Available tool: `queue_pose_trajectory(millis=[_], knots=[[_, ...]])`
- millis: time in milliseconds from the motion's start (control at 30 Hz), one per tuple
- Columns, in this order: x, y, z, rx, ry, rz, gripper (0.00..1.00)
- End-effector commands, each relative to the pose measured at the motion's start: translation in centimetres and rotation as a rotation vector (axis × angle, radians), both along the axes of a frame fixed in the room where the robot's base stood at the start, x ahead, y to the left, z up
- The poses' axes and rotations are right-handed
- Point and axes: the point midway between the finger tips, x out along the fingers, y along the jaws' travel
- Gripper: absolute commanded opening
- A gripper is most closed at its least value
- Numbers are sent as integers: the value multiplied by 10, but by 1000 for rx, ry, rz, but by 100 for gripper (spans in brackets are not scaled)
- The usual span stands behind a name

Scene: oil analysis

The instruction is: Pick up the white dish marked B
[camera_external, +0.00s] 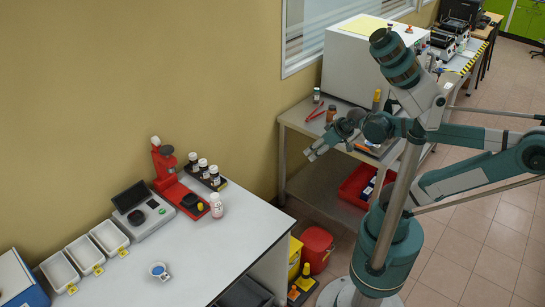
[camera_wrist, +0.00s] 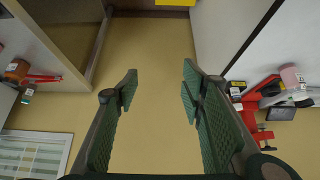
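Three white rectangular dishes stand in a row at the left of the white table in the external view: a left one (camera_external: 60,272), a middle one (camera_external: 85,254) and a right one (camera_external: 109,237). Each has a small yellow tag at its front; the letters are too small to read, so I cannot tell which is B. My gripper (camera_external: 311,151) is far to their right, raised near the metal bench. In the wrist view my gripper (camera_wrist: 158,88) is open, with nothing between its green pads. No white dish is recognisable there.
A scale (camera_external: 143,212), a red instrument (camera_external: 175,180), dark-capped bottles (camera_external: 203,168), a white bottle (camera_external: 216,206) and a small round container (camera_external: 158,270) are on the table. The metal bench (camera_external: 293,118) holds a brown bottle (camera_external: 331,114).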

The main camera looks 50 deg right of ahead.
Motion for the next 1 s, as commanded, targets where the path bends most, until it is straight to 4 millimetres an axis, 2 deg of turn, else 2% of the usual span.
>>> queue_pose_trajectory(millis=[400,500,1000], knots=[[0,0,0,0,0,0,40],[0,0,0,0,0,0,47],[6,6,7,7,8,4,47]])
